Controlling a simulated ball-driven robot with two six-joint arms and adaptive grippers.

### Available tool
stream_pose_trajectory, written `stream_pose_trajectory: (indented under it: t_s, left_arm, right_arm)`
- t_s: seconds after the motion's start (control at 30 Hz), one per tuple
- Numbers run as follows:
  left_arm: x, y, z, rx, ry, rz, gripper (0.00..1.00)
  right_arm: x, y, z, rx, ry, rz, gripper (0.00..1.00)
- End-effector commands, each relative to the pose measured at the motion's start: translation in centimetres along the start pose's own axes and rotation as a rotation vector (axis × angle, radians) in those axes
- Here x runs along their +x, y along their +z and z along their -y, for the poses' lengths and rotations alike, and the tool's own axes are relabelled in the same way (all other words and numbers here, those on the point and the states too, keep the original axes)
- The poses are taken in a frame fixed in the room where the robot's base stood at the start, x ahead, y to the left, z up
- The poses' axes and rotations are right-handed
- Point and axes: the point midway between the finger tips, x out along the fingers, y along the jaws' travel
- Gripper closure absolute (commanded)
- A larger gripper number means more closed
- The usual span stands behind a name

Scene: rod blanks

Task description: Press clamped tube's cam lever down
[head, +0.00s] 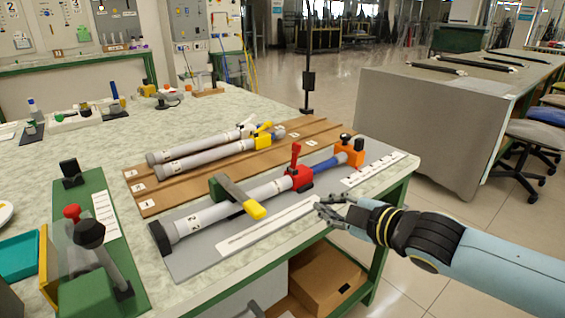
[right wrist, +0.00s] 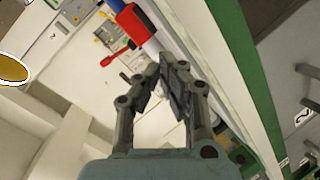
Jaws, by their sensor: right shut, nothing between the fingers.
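The clamped tube (head: 222,208) is a grey tube lying on a grey base plate (head: 190,262), with a black end at its left. A green clamp bar with a yellow tip (head: 255,210) lies across it. A red collar (head: 300,178) sits near its right part, and its red cam lever (head: 295,153) stands up. Past the collar, a blue section (head: 327,165) meets an orange block (head: 350,154). The red collar (right wrist: 133,24) and lever (right wrist: 108,60) also show in the right wrist view. My right gripper (head: 322,208) is shut and empty, apart from the lever, at the table's front edge. My left gripper is out of view.
Two more tubes with a yellow lever (head: 263,128) and a white lever (head: 245,128) lie on a brown rack (head: 150,208) behind. A green fixture (head: 100,185) stands at the left.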

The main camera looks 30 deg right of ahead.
Motion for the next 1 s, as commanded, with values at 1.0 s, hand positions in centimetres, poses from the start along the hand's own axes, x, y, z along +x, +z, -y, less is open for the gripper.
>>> stream_pose_trajectory:
  t_s: [1.0]
  left_arm:
    - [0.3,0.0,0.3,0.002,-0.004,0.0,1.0]
  right_arm:
    - [0.1,-3.9,-6.8,-0.486,0.21,-0.502,1.0]
